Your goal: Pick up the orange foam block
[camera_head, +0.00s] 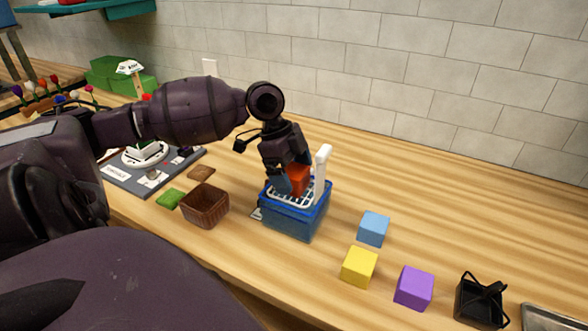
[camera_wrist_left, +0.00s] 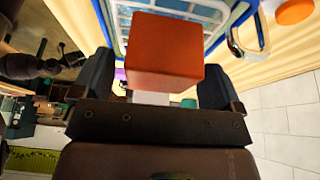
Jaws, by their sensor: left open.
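The orange foam block (camera_head: 299,179) is a red-orange cube at the top of the blue basket (camera_head: 292,222), by its white wire grid. My left gripper (camera_head: 288,176) reaches down over the basket from above, right at the block. In the left wrist view the block (camera_wrist_left: 163,52) lies between the two spread fingers of the left gripper (camera_wrist_left: 158,82), with a gap on its left side. The fingers are open and not closed on it. The block's underside is hidden, so I cannot tell exactly what it rests on. My right gripper is not in view.
A white upright handle (camera_head: 322,163) rises at the basket's right side. Light blue (camera_head: 373,229), yellow (camera_head: 359,267) and purple (camera_head: 414,288) blocks lie to the right. A brown woven basket (camera_head: 205,205) stands left. The table behind the blocks is clear.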

